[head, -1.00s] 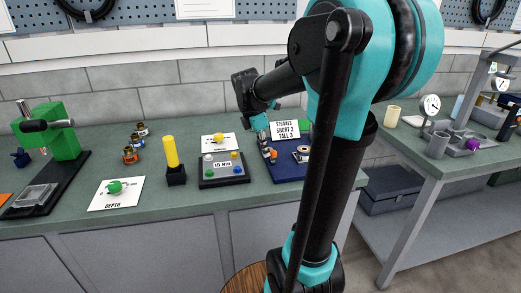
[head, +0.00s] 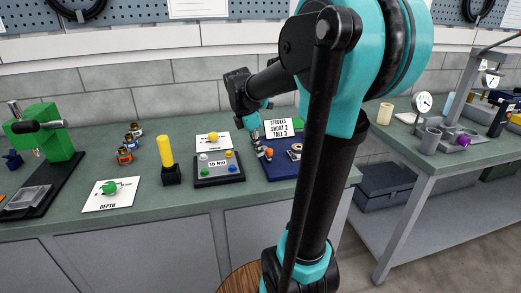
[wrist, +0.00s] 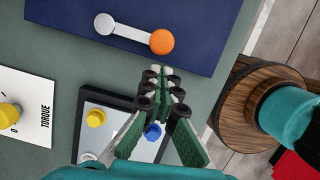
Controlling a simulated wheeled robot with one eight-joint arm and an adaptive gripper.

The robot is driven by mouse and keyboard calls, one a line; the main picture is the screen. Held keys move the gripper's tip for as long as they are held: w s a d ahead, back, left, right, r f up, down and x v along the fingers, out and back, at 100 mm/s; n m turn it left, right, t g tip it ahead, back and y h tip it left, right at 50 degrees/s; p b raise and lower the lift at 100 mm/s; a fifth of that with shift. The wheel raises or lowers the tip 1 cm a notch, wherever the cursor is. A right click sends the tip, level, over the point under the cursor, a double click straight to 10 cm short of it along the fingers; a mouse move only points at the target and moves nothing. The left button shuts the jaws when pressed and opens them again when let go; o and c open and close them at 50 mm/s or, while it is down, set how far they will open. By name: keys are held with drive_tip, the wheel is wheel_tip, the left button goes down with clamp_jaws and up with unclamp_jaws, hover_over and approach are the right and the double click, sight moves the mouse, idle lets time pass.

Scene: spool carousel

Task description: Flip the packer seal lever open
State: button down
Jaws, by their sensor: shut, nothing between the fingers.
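A lever with a pale arm, a white round end and an orange knob (wrist: 162,41) lies flat on a dark blue plate (wrist: 70,12). I take it for the packer seal lever; no label on it is readable. In the head view its orange knob (head: 269,152) shows on the blue plate (head: 283,172), partly by my gripper. My gripper (wrist: 160,72) is shut and empty, its tips just short of the orange knob in the wrist picture. I cannot tell whether they touch. In the head view my gripper (head: 254,130) is small and partly hidden.
A panel (head: 205,181) with coloured knobs stands left of the blue plate; its blue knob (wrist: 153,131) is under my fingers in the wrist view. A sign (head: 279,129) stands at the plate's back. A yellow post (head: 166,151) stands further left. Bare bench lies in front.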

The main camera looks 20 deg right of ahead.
drive_tip(key=a, duration=0.3)
drive_tip(key=shift+s+a+r, duration=0.15)
drive_tip(key=shift+s+r, duration=0.05)
drive_tip(key=shift+r, duration=0.05)
drive_tip(key=v, duration=0.9)
drive_tip(key=shift+r, duration=0.25)
